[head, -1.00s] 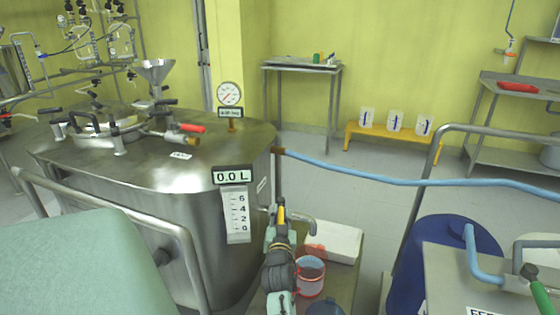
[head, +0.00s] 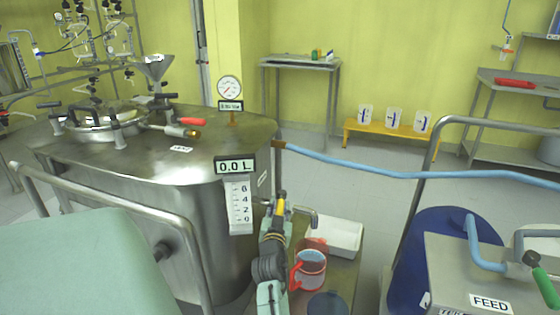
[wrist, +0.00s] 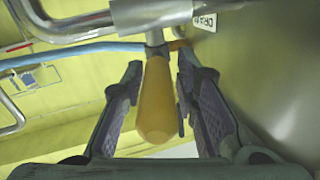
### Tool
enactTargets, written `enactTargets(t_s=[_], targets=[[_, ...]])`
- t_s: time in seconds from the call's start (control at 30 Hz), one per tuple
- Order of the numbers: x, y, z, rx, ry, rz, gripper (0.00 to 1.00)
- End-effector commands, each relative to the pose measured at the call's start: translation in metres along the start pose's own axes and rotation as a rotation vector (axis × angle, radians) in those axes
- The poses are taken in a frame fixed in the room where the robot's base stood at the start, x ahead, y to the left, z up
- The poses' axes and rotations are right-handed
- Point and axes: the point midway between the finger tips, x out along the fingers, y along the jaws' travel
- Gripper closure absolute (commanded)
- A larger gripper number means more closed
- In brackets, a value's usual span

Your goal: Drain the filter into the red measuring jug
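The filter (head: 190,235) is the large steel vessel at left; its display (head: 235,166) reads 0.0 L. A steel outlet spout (head: 314,217) projects from its right side. The red measuring jug (head: 312,268), clear with a red handle, stands upright below and near the spout; whether it is exactly beneath it I cannot tell. A yellow-orange valve handle (wrist: 155,105) hangs from the drain pipe in the wrist view. My gripper (wrist: 157,85) is open, its fingers on either side of this handle. The gap at left is clear; contact at right I cannot tell.
A white tray (head: 338,237) lies behind the jug and a dark blue round container (head: 327,303) stands in front. A blue drum (head: 440,265) is at right. A blue hose (head: 400,177) crosses behind. A steel rail (head: 110,202) runs at left.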

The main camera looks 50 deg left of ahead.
Motion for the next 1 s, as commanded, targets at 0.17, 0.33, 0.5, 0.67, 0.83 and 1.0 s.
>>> enactTargets(t_s=[0.17, 0.33, 0.5, 0.67, 0.83, 1.0], targets=[[0.0, 0.001, 0.0, -0.001, 0.0, 0.002, 0.59], [0.0, 0.002, 0.001, -0.001, -0.001, 0.002, 0.59], [-0.004, 0.002, 0.001, -0.001, -0.001, 0.002, 0.59], [-0.026, 0.002, 0.002, -0.002, -0.001, 0.002, 0.59], [-0.063, 0.001, 0.002, -0.002, -0.002, 0.0, 0.59], [-0.096, 0.001, 0.001, -0.001, -0.002, 0.001, 0.59]])
